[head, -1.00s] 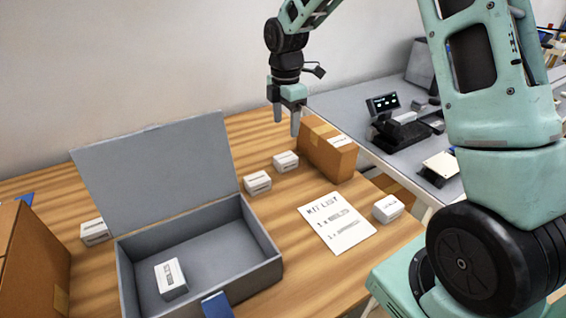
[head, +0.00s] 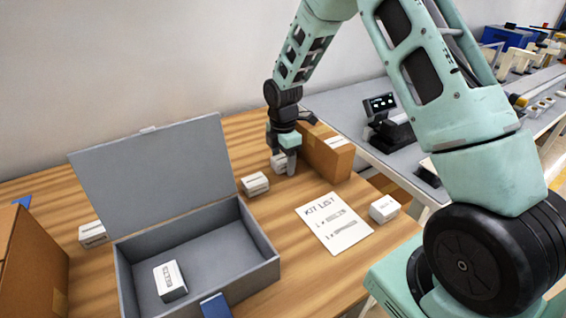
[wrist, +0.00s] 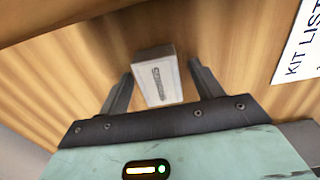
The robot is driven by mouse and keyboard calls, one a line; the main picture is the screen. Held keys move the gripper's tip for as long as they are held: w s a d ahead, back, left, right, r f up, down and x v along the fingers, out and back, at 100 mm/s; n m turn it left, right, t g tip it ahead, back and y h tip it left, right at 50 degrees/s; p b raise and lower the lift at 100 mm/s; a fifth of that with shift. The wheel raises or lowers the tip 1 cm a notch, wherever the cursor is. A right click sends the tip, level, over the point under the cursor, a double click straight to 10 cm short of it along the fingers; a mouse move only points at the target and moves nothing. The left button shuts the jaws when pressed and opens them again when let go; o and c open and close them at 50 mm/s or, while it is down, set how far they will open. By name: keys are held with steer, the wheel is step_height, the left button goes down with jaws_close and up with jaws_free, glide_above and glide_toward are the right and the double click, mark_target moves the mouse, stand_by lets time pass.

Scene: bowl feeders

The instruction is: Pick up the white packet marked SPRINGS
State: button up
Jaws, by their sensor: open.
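A small white packet (head: 277,163) stands on the wooden table just left of the brown carton, partly hidden by my gripper (head: 285,161) in the head view. In the wrist view the white packet (wrist: 157,75) lies between my two open fingers (wrist: 161,70), with a gap on each side. Its dark lettering is too blurred to read surely. My gripper points down over it and holds nothing. Similar white packets stand nearby (head: 255,184), at the right (head: 385,208), left of the grey box (head: 93,234) and inside it (head: 170,281).
The open grey box (head: 262,236) has its lid (head: 150,175) raised. A brown carton (head: 330,158) stands close on the right of my gripper. A kit list sheet (head: 333,222) lies in front. A larger carton (head: 30,262) is at the far left.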

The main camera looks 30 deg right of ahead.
steer(key=c, duration=1.2)
steer(key=shift+r, duration=0.15)
